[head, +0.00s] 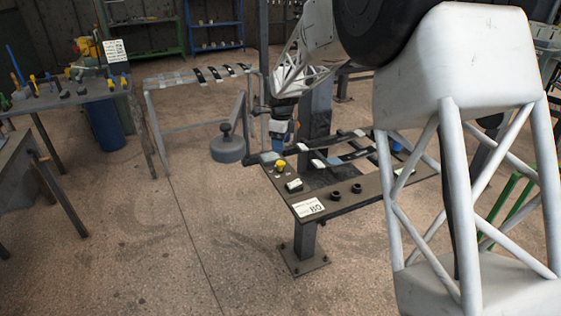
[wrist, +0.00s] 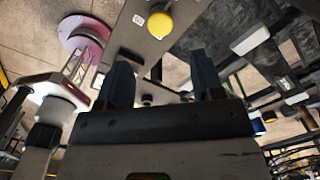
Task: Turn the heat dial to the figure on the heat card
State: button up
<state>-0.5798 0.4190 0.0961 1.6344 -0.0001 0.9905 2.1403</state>
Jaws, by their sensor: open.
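Two black dials (head: 336,196) (head: 357,188) stand on the near side of a grey-brown panel (head: 330,208). I cannot tell which is the heat dial or read their settings. A white card (head: 308,207) with dark print lies at the panel's front left corner; its figure is too small to read surely. My gripper (head: 279,146) is above the panel's far left end, near a yellow button (head: 281,165) and apart from the dials. In the wrist view my gripper (wrist: 161,75) has its two dark blue fingers spread, with nothing held between them. The yellow button (wrist: 160,24) shows beyond the fingertips.
A small white-faced box (head: 293,184) sits between the button and dials. Dark strips with white ends (head: 350,154) lie on the rack behind the panel. A round grey weight-like object (head: 228,146) stands left of it.

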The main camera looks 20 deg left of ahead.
aim_at(280, 162)
jog(key=shift+a+f, duration=0.15)
jog(key=shift+a, duration=0.1)
jog(key=shift+f, duration=3.9)
jog(key=c, duration=0.9)
